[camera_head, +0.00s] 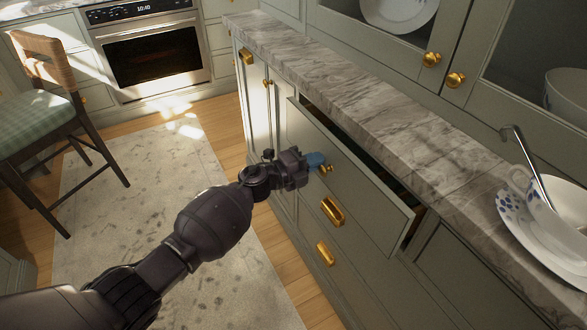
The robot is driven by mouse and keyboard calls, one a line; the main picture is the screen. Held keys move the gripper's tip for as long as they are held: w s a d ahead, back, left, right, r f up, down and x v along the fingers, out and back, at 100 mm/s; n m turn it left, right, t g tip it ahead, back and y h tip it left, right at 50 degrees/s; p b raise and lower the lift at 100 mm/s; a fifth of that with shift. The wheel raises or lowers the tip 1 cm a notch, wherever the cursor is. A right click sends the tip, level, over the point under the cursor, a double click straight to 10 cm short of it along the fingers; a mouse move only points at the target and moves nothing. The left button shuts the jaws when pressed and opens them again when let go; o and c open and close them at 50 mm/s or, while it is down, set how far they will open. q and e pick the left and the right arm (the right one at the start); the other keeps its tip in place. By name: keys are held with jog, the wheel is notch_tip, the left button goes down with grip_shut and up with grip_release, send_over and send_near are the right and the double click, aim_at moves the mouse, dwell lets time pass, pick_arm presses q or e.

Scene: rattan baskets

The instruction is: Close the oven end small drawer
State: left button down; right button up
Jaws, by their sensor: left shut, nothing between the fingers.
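A grey-green small drawer (365,185) under the marble counter stands part way open, with a dark gap (349,140) showing behind its front. Its gold handle (326,169) is partly hidden by my left gripper (317,161). The gripper is shut, with blue fingertips at the drawer front beside the handle. I cannot tell whether the fingertips touch the front. The oven (152,55) is at the far upper left. My right gripper is not in view.
A marble counter (370,95) runs above the drawers, with a white cup (560,205) and saucer at its right end. More gold-handled drawers (332,210) lie below. A wooden chair (45,110) stands at left on a rug (120,185).

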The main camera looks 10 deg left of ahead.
aim_at(328, 157)
pick_arm(q)
jog(key=x, duration=0.4)
jog(key=shift+f+b, duration=0.2)
jog(key=shift+b, duration=0.2)
jog(key=shift+w+d+r, duration=0.15)
jog(key=shift+w+d, duration=0.1)
jog(key=shift+d, duration=0.1)
jog(key=shift+r, duration=0.25)
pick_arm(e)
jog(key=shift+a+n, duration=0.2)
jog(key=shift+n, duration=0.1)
pick_arm(q)
jog(key=shift+d+r, duration=0.1)
jog(key=shift+r, duration=0.05)
